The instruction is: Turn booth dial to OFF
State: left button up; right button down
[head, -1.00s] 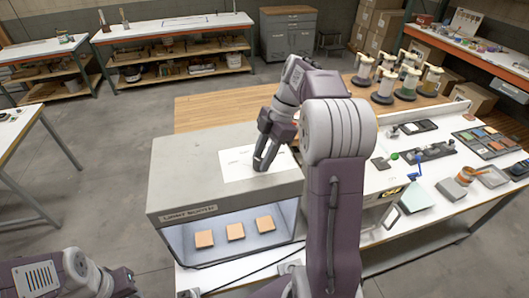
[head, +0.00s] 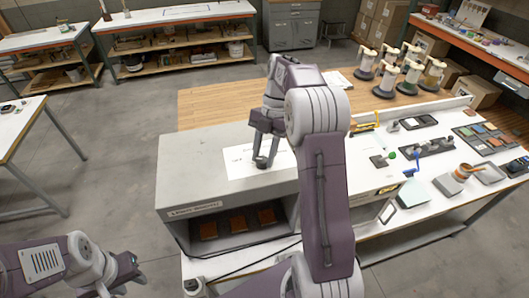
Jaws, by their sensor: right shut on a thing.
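The grey booth (head: 185,180) stands on the white bench, with a label strip on its front edge. A white panel (head: 238,168) with small, unreadable marks lies on the booth's top. My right gripper (head: 262,163) points down at this panel and is shut on the booth dial, which the fingers mostly hide. The dial's exact pointing cannot be made out. My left gripper (head: 131,268) is at the lower left, away from the booth; its finger gap is unclear.
Several colorant canisters (head: 409,78) stand on the wooden top at the back right. The wooden top behind the booth is largely clear.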

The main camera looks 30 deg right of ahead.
jog(key=shift+s+f, duration=0.1)
dwell(0.3)
jog(key=c, duration=1.1)
grip_release()
jog(key=shift+a, duration=0.1)
jog(key=shift+o, duration=0.5)
jog(key=shift+a, duration=0.15)
jog(key=shift+r, duration=0.35)
jog(key=p+v, duration=0.1)
jog(key=v, duration=0.7)
jog(key=shift+r+p, duration=0.3)
